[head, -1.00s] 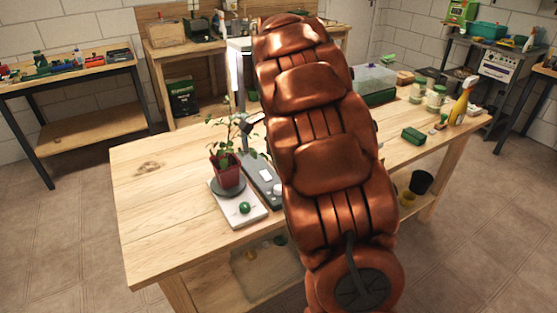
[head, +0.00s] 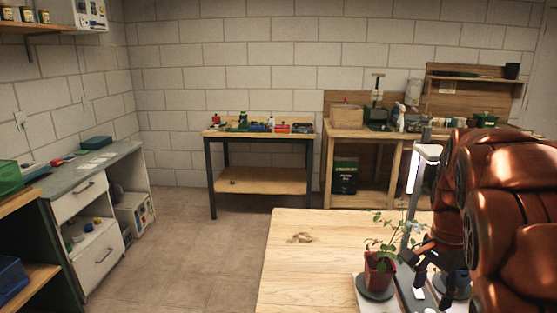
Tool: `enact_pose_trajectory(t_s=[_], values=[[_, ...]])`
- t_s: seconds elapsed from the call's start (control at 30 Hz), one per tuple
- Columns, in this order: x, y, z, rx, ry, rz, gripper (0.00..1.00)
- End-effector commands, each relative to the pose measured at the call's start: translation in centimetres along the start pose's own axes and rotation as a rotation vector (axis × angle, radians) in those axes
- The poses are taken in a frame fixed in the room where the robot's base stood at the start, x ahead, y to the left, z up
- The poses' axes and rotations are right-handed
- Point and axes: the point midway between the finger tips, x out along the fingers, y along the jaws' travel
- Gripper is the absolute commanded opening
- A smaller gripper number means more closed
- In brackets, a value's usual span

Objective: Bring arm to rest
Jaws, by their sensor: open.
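My copper-coloured arm (head: 495,220) fills the right edge of the head view, above the wooden table (head: 300,265). My gripper (head: 430,272) shows small and dark, just right of the potted seedling. It is open, and I see nothing held in it. The seedling in its red pot (head: 379,270) stands upright on a dark round plate on a white device. The gripper looks close to the plant's leaves; I cannot tell whether they touch. My arm hides the table's right part.
A lamp post with a lit white panel (head: 415,172) stands behind the plant, close to my arm. The table's left part is bare. Open floor (head: 195,265) lies between the table and the grey-topped counter (head: 95,165) at left. Benches (head: 262,187) line the back wall.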

Motion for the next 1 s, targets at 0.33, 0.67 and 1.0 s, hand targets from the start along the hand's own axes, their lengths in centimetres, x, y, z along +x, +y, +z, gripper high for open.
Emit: enact_pose_trajectory(t_s=[0.33,0.67,1.0], values=[[-1.2,6.0,10.1,-0.432,-0.033,0.028,0.58],[-0.1,13.2,18.3,-0.892,-0.078,0.056,0.58],[1.6,18.0,22.1,-1.196,-0.107,0.077,0.58]])
